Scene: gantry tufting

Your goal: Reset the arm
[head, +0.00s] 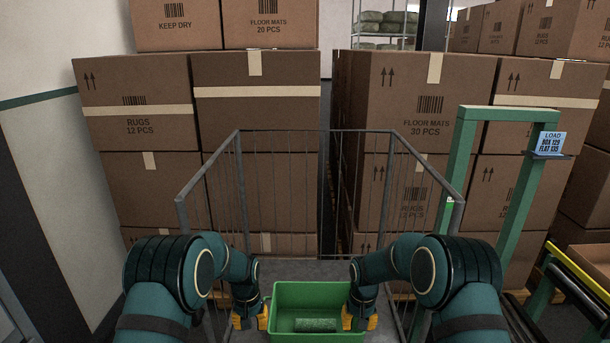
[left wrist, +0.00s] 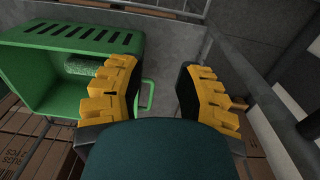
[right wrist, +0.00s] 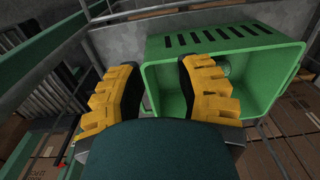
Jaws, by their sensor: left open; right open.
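My left gripper (head: 250,316) is at the left side of a green bin (head: 306,291), and my right gripper (head: 360,316) is at its right side. In the left wrist view my left gripper (left wrist: 155,95) has its yellow fingers wide apart, with the bin's side handle (left wrist: 147,96) near one finger. In the right wrist view my right gripper (right wrist: 160,95) is also open, with one finger overlapping the bin (right wrist: 275,98) in the picture. Nothing is held. A green textured roll (head: 315,325) lies inside the bin.
A grey wire cage (head: 285,190) surrounds the bin at the back and sides. Stacked cardboard boxes (head: 255,125) stand behind it. A green frame (head: 512,115) with a blue load sign (head: 549,142) stands at right, beside a roller conveyor (head: 575,285).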

